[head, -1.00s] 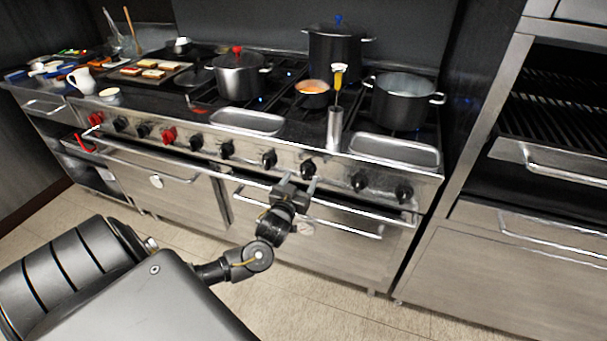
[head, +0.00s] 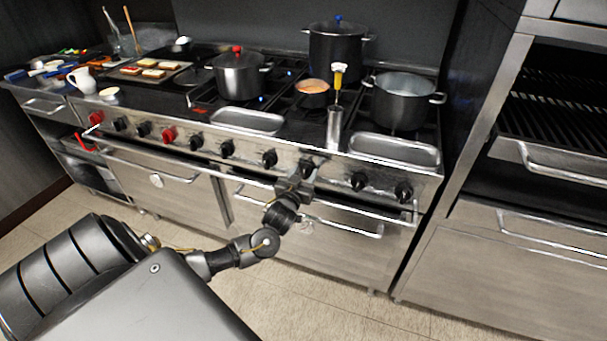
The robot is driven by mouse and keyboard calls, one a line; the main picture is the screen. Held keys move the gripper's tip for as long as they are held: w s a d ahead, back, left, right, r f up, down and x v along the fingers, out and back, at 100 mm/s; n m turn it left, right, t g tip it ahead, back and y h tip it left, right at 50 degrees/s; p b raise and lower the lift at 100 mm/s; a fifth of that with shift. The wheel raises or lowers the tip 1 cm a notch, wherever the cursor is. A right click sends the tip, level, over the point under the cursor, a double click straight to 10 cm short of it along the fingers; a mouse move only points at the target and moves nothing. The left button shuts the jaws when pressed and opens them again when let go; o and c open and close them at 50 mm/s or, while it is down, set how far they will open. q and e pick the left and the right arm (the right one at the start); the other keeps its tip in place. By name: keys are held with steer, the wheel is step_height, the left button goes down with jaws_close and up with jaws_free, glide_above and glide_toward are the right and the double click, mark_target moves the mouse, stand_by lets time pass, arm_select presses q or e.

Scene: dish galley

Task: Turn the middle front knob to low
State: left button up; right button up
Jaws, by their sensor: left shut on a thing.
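A row of knobs runs along the front panel of the stove (head: 330,175). My left gripper (head: 306,172) is at this panel, below the steel canister, and is shut on a black front knob (head: 307,165). The fingers largely cover that knob, so its pointer angle cannot be read. Other black knobs stand to its left (head: 269,158) and to its right (head: 359,181). My right gripper is not in view.
A steel rail (head: 345,202) runs below the knobs. Pots, including an open one (head: 402,101), stand on the burners. A steel canister (head: 334,128) with a yellow-handled tool stands between two trays (head: 395,150). Floor is clear in front.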

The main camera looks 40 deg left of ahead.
arm_select(q)
steer(key=shift+n, duration=0.3)
steer(key=shift+a+n+p, duration=0.15)
steer(key=shift+n+p, duration=0.45)
steer(key=shift+n, duration=2.5)
steer(key=o, duration=1)
steer(key=shift+s, duration=0.1)
steer(key=b+v, duration=0.1)
steer(key=v, duration=0.9)
steer(key=shift+s, duration=0.35)
